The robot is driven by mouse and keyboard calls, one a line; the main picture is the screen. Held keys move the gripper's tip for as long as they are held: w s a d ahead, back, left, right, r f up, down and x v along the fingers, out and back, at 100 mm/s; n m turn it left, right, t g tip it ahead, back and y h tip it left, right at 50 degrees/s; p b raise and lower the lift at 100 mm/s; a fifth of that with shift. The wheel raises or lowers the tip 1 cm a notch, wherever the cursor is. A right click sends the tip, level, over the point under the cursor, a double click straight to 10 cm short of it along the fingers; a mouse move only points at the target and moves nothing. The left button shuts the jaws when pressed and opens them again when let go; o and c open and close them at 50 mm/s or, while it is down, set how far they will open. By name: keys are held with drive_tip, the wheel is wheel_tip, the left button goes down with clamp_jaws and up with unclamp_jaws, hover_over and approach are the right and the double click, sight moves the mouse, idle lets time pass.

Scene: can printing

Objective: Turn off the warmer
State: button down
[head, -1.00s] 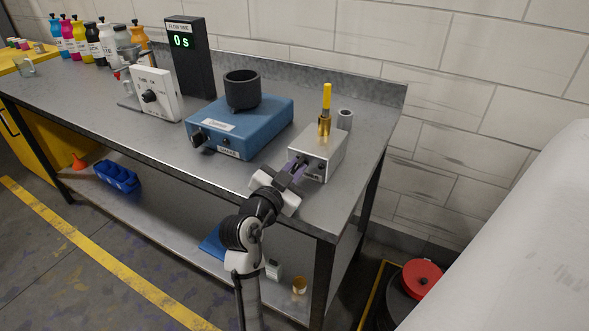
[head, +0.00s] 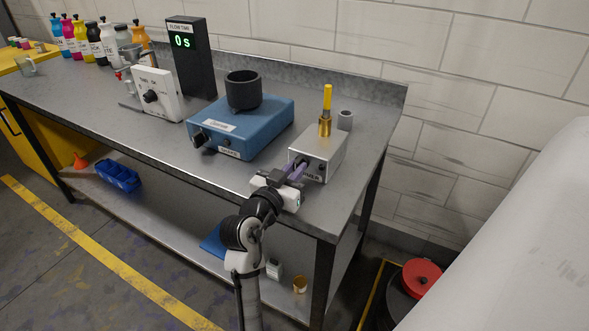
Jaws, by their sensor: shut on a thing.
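A small white-grey box (head: 323,150), which looks to be the warmer, stands near the right end of the bench. A brass piece (head: 325,127) with a yellow stick (head: 327,97) rises from its top. My gripper (head: 299,168) is at the box's front face, with its purple fingers pointing at the front control and shut on it. The fingers hide most of the control, so its setting cannot be told. The label on the front is too small to read.
A blue machine (head: 262,122) with a black cup (head: 243,90) stands left of the box. Further left are a white knob box (head: 157,95) and a black display (head: 190,60) reading 0 s. The bench's front right corner is clear.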

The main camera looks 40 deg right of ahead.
drive_tip(key=shift+f, duration=0.1)
drive_tip(key=c, duration=1.4)
unclamp_jaws()
drive_tip(key=shift+c, duration=0.2)
drive_tip(key=b+v, duration=0.4)
drive_tip(key=v, duration=1)
